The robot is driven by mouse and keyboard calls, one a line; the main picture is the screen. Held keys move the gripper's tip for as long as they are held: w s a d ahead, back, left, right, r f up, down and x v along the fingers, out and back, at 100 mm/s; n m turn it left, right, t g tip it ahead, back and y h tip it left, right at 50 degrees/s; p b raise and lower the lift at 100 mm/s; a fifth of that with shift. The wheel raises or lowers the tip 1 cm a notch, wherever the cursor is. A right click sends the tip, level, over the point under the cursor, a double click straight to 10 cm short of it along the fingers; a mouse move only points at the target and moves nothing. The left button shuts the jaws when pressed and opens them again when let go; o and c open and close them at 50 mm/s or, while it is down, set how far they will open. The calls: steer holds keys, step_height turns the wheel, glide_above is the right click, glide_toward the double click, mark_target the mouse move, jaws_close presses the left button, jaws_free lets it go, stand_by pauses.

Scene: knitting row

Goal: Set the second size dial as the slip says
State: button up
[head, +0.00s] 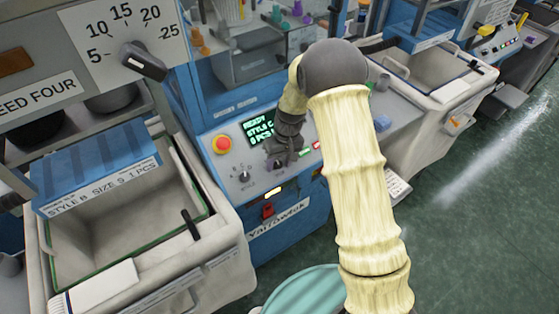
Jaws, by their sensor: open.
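My gripper (279,162) is open at the front panel of the middle blue machine. It is just below the green-lit display (259,129), and its wrist covers the display's right end. A small round knob (244,176) with marks around it sits on the panel to the left of my gripper. My gripper hides the panel right behind it, so I cannot tell whether it touches a dial there. A printed strip (98,188) reading "STYLE B SIZE 9 1 PCS" shows on the left machine's blue part.
A large dial (143,61) marked 5 to 25 is at the upper left. Open bins (127,263) stand on both sides of the middle machine. Green floor is free at right.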

steer(key=c, duration=1)
steer(key=m+y+b, duration=0.1)
steer(key=m, duration=0.1)
steer(key=m+y+b, duration=0.1)
steer(key=m+y, duration=0.1)
steer(key=shift+w+d+f+g, duration=0.1)
steer(key=shift+d+f+g, duration=0.1)
steer(key=shift+g, duration=0.1)
steer(key=shift+r+m+y+b, duration=0.1)
steer(key=shift+m+y+b, duration=1.15)
steer(key=shift+m, duration=0.45)
steer(key=o, duration=1)
